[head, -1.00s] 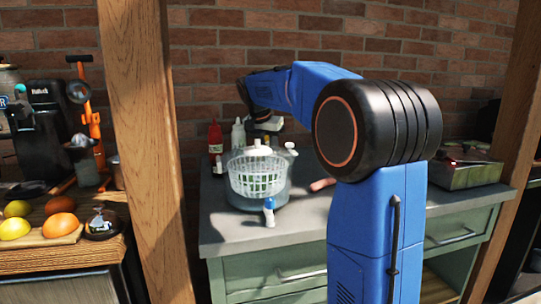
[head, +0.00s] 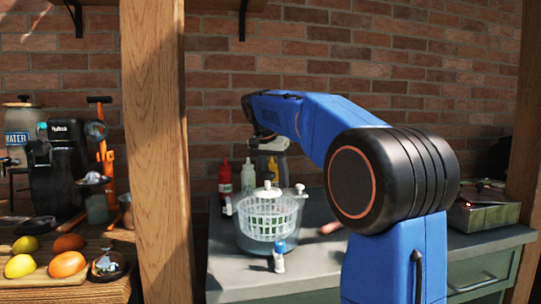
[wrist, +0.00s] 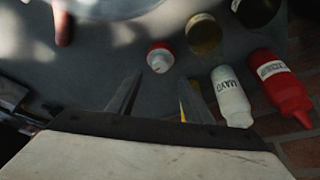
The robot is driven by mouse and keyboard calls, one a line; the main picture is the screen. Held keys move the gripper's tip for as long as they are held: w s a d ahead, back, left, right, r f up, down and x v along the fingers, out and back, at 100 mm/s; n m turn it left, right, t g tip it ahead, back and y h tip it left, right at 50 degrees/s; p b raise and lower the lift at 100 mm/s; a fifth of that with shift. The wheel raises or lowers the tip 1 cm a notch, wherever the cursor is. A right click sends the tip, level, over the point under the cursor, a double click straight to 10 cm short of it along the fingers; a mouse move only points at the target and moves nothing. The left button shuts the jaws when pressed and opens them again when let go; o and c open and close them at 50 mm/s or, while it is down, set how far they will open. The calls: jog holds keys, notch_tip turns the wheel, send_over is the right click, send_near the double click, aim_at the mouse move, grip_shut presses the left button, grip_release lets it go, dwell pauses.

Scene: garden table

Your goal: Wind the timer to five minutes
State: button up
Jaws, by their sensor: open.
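I cannot pick out a timer with certainty in either view. A small dark round object with a pale top (head: 108,265) sits by the fruit on the left counter; it is too small to identify. My gripper (wrist: 158,98) is open and empty in the wrist view, its two fingers apart above the grey worktop. A small white item with a red top (wrist: 159,57) stands just beyond the fingers, apart from them. In the head view my gripper is over the back of the right counter, and its fingers are not clear.
A salad spinner (head: 268,222) and a blue-capped bottle (head: 279,256) stand on the right counter (head: 315,268). Red (wrist: 281,82) and white (wrist: 231,96) sauce bottles are close to my gripper. A wooden post (head: 155,150) separates the counters. Fruit (head: 67,264) lies on the left.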

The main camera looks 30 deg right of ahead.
jog(key=v, duration=1)
